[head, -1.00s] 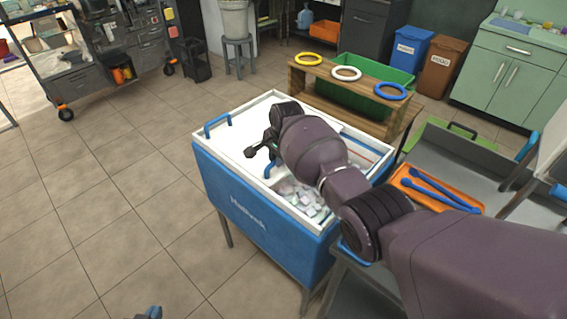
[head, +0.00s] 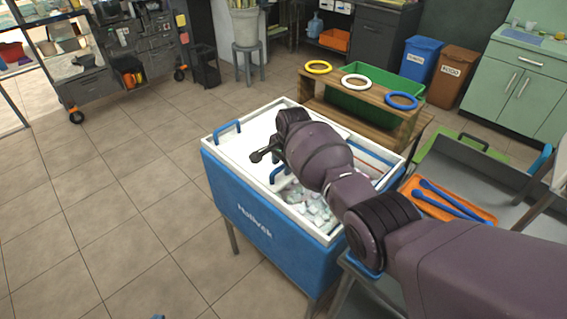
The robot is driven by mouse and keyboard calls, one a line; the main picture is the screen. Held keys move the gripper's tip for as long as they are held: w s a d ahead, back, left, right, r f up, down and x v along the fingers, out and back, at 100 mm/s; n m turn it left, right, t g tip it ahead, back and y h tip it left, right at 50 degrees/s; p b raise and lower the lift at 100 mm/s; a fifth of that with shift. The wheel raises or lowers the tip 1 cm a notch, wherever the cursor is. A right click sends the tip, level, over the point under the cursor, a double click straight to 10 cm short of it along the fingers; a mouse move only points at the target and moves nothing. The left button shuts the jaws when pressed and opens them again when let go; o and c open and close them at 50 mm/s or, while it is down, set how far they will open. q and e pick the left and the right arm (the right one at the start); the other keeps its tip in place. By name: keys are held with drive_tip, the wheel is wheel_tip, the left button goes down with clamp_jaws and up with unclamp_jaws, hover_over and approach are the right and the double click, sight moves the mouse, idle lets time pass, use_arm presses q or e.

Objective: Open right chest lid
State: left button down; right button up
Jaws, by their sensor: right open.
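The blue chest (head: 262,236) stands on legs in the middle, with a white rim. A white lid (head: 245,144) covers its left part, with a blue handle (head: 228,127) at the far left. A second blue handle (head: 279,174) shows just below my right gripper (head: 266,155). The right part of the chest is uncovered, and ice-like pieces (head: 308,204) show inside. My right gripper is open and empty, above the white lid and close to the second handle; I cannot tell if they touch. My right arm hides part of the opening. My left gripper is not in view.
A wooden rack (head: 348,89) with yellow, white and blue rings stands behind the chest, beside a green bin (head: 370,108). An orange tray (head: 456,208) with blue tools lies on the right counter. The floor (head: 110,205) to the left is clear.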

drive_tip(key=shift+r, duration=0.55)
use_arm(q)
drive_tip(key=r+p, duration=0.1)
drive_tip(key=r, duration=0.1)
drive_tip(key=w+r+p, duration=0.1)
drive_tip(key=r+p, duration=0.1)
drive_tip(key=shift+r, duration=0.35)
use_arm(e)
wheel_tip(320, 180, up, 10)
drive_tip(key=s+d, duration=0.1)
drive_tip(key=shift+s+d+f, duration=0.25)
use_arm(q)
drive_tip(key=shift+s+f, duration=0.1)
